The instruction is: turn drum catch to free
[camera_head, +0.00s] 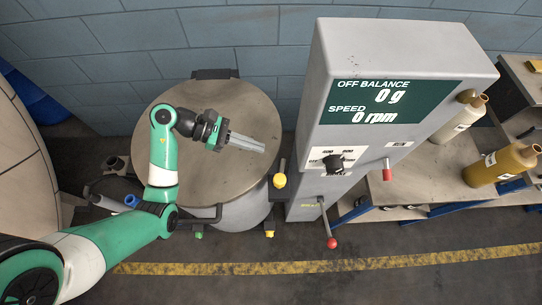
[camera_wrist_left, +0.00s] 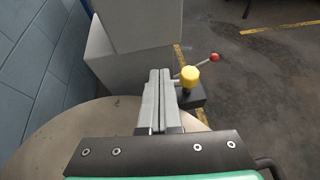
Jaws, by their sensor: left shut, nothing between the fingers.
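The round drum (camera_head: 225,185) has a flat tan lid. A yellow knob (camera_head: 279,181) on a dark block sits at the drum's right rim, beside the grey cabinet; it also shows in the wrist view (camera_wrist_left: 189,76). No label names the catch, so I cannot tell for certain whether this knob is it. My left gripper (camera_head: 263,147) is over the lid, its fingers together and empty, pointing right toward the cabinet. In the wrist view the fingertips (camera_wrist_left: 159,73) are left of the yellow knob and apart from it. My right gripper is out of view.
The grey cabinet (camera_head: 395,50) has a screen reading 0 g and 0 rpm, and a black dial (camera_head: 335,163). A red-tipped lever (camera_head: 331,242) hangs at its lower front. The floor in front is clear.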

